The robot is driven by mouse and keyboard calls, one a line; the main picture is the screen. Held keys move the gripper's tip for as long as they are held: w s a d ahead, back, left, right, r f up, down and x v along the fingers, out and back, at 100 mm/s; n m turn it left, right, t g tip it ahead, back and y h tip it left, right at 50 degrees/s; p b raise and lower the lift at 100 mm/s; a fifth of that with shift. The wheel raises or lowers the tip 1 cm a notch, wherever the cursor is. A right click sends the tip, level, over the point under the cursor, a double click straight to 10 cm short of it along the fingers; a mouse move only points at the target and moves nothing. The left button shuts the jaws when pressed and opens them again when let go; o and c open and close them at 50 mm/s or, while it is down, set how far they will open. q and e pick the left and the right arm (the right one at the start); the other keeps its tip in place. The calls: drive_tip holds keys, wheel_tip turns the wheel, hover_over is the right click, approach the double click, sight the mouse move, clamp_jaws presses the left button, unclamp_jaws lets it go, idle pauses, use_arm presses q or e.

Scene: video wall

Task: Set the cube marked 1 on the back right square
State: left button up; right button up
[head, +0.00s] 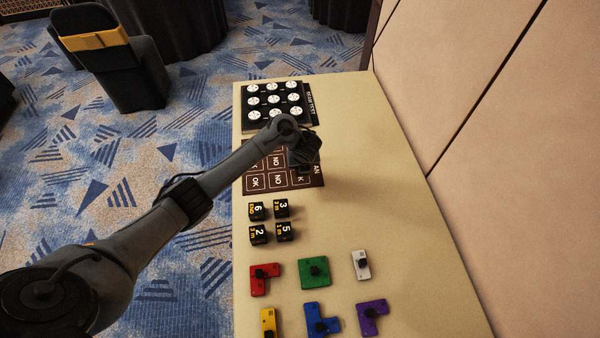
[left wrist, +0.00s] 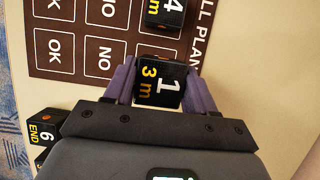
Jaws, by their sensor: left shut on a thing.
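The black cube marked 1 (left wrist: 160,85) is between the purple fingers of my left gripper (left wrist: 161,91), which is shut on it. In the head view my left gripper (head: 303,160) is over the brown board (head: 276,181) and hides the cube. The board has white-outlined squares lettered OK and NO. The left wrist view shows the same board (left wrist: 77,79), with a cube marked 4 (left wrist: 165,15) standing on one square. Cube 1 appears over the board near that cube; its height above the board cannot be told. My right gripper is out of view.
Cubes marked 6 (head: 256,210), 3 (head: 281,207), 2 (head: 258,234) and 5 (head: 284,232) stand in front of the board. Coloured blocks with black knobs, including a green one (head: 315,271), lie nearer. A black panel with white discs (head: 272,101) lies behind. The table's right side (head: 385,190) is clear.

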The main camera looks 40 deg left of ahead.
use_arm(q)
drive_tip(key=shift+a+f, duration=0.3)
drive_tip(key=shift+a, duration=0.05)
drive_tip(key=shift+f+b, duration=1)
drive_tip(key=shift+f, duration=0.8)
drive_tip(key=shift+f, duration=0.15)
drive_tip(key=o, duration=1.1)
drive_tip(key=shift+c, duration=0.2)
